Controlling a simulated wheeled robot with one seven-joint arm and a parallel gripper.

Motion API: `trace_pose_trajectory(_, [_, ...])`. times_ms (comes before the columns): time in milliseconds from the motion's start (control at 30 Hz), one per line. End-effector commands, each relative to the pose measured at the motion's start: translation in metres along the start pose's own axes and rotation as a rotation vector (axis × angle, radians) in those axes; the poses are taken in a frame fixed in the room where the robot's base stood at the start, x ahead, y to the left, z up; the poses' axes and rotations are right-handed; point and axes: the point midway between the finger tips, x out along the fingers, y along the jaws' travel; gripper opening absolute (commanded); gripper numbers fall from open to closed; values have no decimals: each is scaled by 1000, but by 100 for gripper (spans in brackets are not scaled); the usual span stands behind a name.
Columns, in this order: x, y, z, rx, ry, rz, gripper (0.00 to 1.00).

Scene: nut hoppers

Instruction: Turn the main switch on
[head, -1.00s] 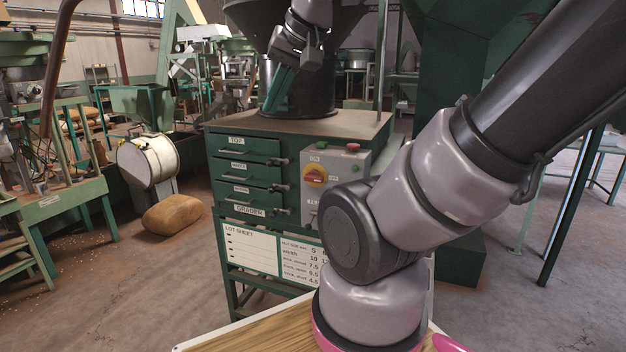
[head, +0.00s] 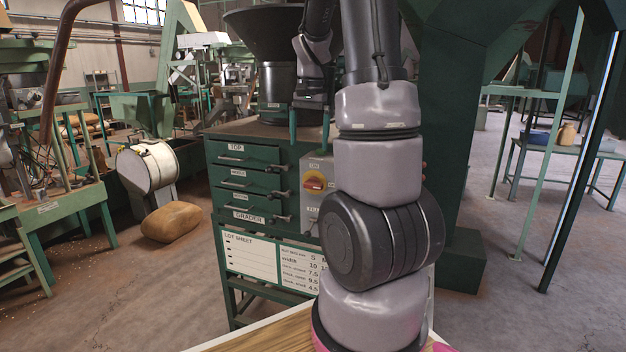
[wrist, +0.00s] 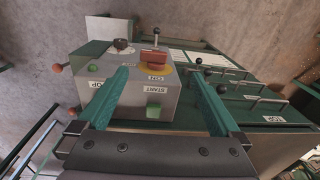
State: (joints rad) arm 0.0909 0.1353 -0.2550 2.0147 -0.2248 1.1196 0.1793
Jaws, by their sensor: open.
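The main switch (head: 314,183) is a red rotary handle on a yellow plate, on the front of a grey control box (head: 311,215). In the wrist view the red handle (wrist: 153,57) stands out near the ON label, between and beyond the fingertips. I cannot tell which position it is set to. My gripper (head: 309,128) is open and empty, its two green fingers hanging above the box in the head view. In the wrist view my gripper (wrist: 161,77) has its fingers spread, apart from the handle. My arm hides the box's right part in the head view.
A green START button (wrist: 153,110), another green button (wrist: 96,97) and a dark knob (wrist: 123,45) are close by on the box. The green drawer cabinet (head: 237,175) with protruding handles adjoins it. A black hopper (head: 262,75) stands behind my gripper.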

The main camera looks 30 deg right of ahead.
Motion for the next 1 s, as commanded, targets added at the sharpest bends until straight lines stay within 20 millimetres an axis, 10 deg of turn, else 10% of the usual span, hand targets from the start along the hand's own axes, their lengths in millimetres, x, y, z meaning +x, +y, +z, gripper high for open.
trace_pose_trajectory(1000, [125,11,-16,39,-19,48,100])
